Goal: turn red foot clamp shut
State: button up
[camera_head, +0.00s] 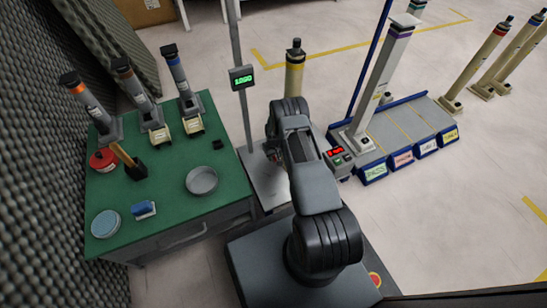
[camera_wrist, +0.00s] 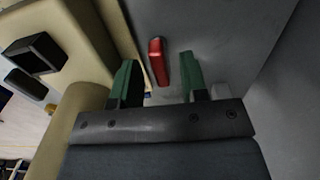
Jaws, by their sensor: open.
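The red foot clamp (camera_wrist: 157,62) is a small red lever on a grey plate (camera_wrist: 215,30), seen in the wrist view. My gripper (camera_wrist: 160,72) is open, with one green-padded finger on each side of the lever in the picture. I cannot tell how far above it the fingers are, and no contact shows. A cream column part (camera_wrist: 75,118) stands close on the left. There my arm hides the clamp and my fingertips.
A pole with a green-lit display (camera_head: 241,77) stands left of my arm. A green-topped bench (camera_head: 165,195) holds several columns and dishes.

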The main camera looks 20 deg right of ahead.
jog(key=shift+f, duration=0.15)
grip_shut()
jog(key=shift+a, duration=0.1)
jog(key=shift+m, duration=0.3)
jog(key=m, duration=0.3)
jog(key=shift+m, duration=0.4)
jog(key=m, duration=0.4)
jog(key=shift+m, duration=0.3)
jog(key=m, duration=0.8)
jog(key=shift+m, duration=0.6)
